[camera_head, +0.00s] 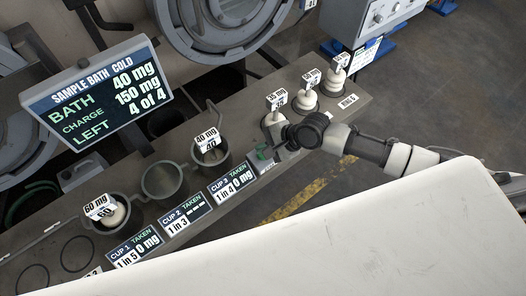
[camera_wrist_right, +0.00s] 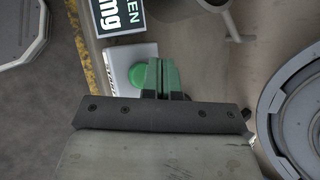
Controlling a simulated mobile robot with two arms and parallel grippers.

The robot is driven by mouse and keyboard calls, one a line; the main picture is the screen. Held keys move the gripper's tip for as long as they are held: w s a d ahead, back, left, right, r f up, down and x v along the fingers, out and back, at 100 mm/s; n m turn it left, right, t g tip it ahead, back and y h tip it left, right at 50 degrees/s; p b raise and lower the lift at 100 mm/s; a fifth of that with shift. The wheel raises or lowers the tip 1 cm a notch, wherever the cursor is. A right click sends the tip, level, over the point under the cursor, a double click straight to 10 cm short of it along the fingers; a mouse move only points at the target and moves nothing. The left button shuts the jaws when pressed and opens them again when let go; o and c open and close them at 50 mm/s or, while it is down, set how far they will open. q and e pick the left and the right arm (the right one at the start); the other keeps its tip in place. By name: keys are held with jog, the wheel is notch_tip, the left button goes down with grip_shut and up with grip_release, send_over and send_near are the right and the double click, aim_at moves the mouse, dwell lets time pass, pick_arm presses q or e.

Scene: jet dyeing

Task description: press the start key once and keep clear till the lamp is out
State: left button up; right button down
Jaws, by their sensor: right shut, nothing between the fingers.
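The green round start key (camera_wrist_right: 143,75) sits on a white labelled plate (camera_wrist_right: 117,66) in the right wrist view. My right gripper (camera_wrist_right: 160,75) has its green fingers shut and empty, just right of the key; I cannot tell whether they touch it. In the head view my right gripper (camera_head: 263,153) is low over the bench's front edge, beside the cup 3 sign, and hides most of the plate. I cannot make out a separate lamp, or whether the key is lit. The screen (camera_head: 98,92) reads "SAMPLE BATH COLD", bath 40 mg, charge 150 mg, left 4 of 4. My left gripper is out of view.
Three cups stand on the bench: cup 1 (camera_head: 97,227) with a 60 mg tag, empty cup 2 (camera_head: 162,181), and cup 3 (camera_head: 222,168) with a 40 mg tag. Signs (camera_head: 184,214) line the front. White tagged weights (camera_head: 306,99) stand at right. A white panel (camera_head: 330,240) fills the foreground.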

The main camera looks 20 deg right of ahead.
jog(key=shift+f, duration=0.1)
jog(key=shift+f, duration=0.3)
jog(key=shift+f, duration=0.55)
dwell(0.9)
jog(key=shift+r+p, duration=0.95)
jog(key=shift+p, duration=0.2)
notch_tip(320, 180, up, 5)
jog(key=p, duration=0.6)
jog(key=shift+r, duration=0.1)
